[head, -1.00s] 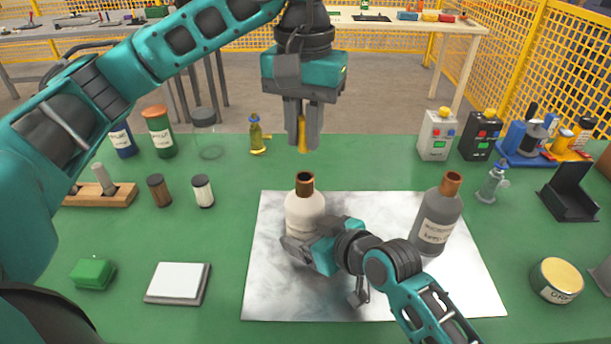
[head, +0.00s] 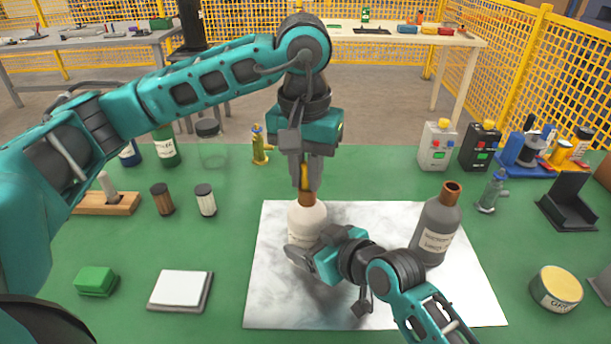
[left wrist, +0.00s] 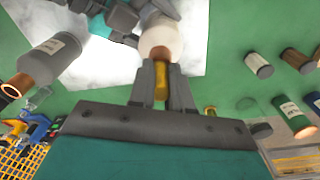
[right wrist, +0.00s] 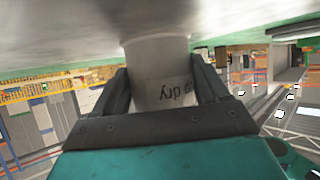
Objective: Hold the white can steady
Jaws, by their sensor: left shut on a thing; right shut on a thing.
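The white can (head: 308,220), with a brown neck, stands upright on the pale sheet (head: 275,300). My right gripper (head: 304,256) is shut around its lower body; the can with dark lettering also fills the jaws in the right wrist view (right wrist: 160,75). My left gripper (head: 305,184) is shut on a slim yellow piece (head: 304,174), pointing down right over the neck. In the left wrist view the yellow piece (left wrist: 161,84) lines up with the brown neck (left wrist: 161,54). I cannot tell whether its tip touches or enters the neck.
A grey bottle (head: 437,225) with a brown neck stands to the right on the sheet. A yellow-lidded tin (head: 556,287), a white pad (head: 181,289) and a green block (head: 96,280) lie nearer. Two small canisters (head: 205,200) stand left. The sheet's front left is clear.

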